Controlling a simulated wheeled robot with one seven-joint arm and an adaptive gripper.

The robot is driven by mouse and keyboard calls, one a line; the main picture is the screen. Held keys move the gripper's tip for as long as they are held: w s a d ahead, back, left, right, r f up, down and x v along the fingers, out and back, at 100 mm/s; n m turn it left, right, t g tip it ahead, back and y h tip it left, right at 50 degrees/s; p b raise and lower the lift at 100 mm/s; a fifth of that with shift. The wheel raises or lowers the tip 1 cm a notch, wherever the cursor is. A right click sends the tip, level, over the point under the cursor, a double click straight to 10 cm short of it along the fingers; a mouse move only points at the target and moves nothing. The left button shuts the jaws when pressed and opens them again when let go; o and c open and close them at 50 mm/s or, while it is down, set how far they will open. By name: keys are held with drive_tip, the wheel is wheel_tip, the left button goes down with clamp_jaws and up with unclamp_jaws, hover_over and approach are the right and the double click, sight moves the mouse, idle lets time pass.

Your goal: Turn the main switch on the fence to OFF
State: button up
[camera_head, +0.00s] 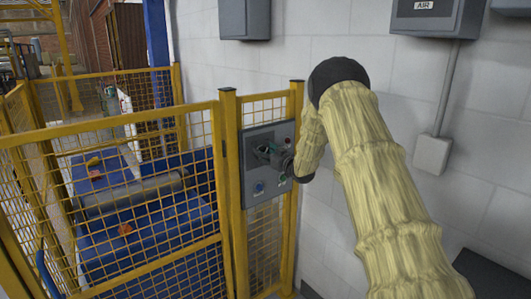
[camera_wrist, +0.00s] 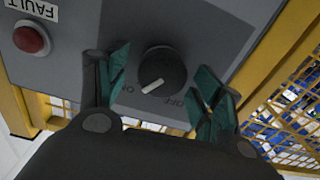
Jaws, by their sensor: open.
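The main switch is a round black knob (camera_wrist: 163,68) on a grey control panel (camera_head: 250,203). Its white pointer mark is turned to the lower left in the wrist view, towards the ON lettering. My gripper (camera_wrist: 160,66) is open, with one finger on each side of the knob. Gaps show between both fingers and the knob, and I cannot tell how far they are from the panel.
A red button (camera_wrist: 32,40) under a FAULT label is on the same panel. Yellow mesh fence (camera_head: 120,118) runs left of it, with a roller (camera_head: 130,193) and blue machine inside. A white block wall (camera_head: 310,30) and grey boxes stand right of the panel.

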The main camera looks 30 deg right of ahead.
drive_tip(key=c, duration=1)
drive_tip(key=shift+a+f+n+b, duration=0.15)
drive_tip(key=shift+n+b, duration=0.15)
drive_tip(key=shift+b, duration=0.2)
drive_tip(key=shift+a+f+n+b, duration=0.1)
drive_tip(key=shift+f+n+b, duration=0.05)
drive_tip(key=shift+n+b, duration=6.9)
drive_tip(key=shift+m+b, duration=0.25)
drive_tip(key=shift+b, duration=0.15)
